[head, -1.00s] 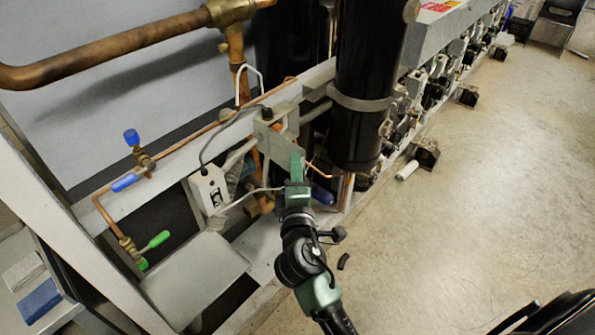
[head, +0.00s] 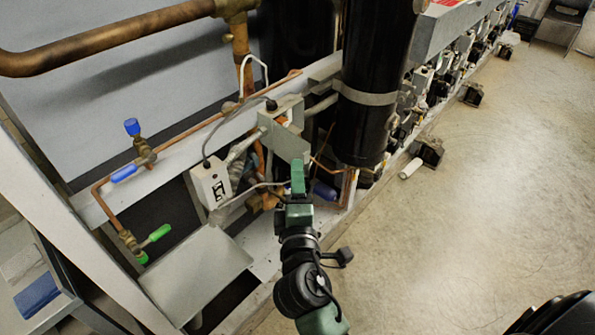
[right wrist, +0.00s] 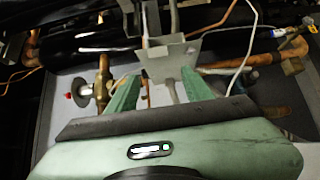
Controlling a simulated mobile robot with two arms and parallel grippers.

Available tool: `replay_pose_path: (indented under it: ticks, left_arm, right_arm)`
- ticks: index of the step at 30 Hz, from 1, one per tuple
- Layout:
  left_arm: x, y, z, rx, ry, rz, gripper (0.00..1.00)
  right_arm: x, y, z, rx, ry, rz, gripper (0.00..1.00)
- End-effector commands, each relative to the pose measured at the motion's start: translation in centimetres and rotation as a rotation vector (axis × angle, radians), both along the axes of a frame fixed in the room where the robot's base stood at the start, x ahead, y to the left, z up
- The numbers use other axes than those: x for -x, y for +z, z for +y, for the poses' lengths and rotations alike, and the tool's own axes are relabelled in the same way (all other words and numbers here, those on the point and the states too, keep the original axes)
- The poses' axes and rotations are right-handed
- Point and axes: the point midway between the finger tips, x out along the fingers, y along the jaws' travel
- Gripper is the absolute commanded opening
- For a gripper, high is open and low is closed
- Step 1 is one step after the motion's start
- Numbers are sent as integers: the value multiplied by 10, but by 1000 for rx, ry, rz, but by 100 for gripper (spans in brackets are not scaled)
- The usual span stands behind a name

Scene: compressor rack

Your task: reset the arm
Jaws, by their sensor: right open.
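My right arm reaches up from the bottom of the head view. Its green gripper (head: 299,182) is in front of the grey metal bracket (head: 285,138) on the rack. In the right wrist view the two green fingers of the right gripper (right wrist: 158,92) stand wide apart with nothing held between them. The grey bracket (right wrist: 167,62) shows beyond the fingertips there; I cannot tell whether they touch it. My left gripper is not in view.
A black cylinder (head: 370,80) stands just right of the gripper. A white box with a cable (head: 211,186), copper pipes (head: 110,38) and valves with blue (head: 124,173) and green (head: 157,235) handles are to the left. Open floor (head: 500,200) lies at right.

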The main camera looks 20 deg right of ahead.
Motion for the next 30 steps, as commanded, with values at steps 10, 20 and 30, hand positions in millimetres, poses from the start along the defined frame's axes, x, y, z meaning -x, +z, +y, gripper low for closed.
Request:
replay_pose_path:
  ticks: [10,20,30]
  left_arm:
    - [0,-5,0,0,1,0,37]
    - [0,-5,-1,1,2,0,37]
    - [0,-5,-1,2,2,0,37]
  right_arm:
    - [14,1,5,1,0,-1,51]
    - [14,-1,5,0,1,1,51]
    - [8,-158,45,-184,136,255,51]
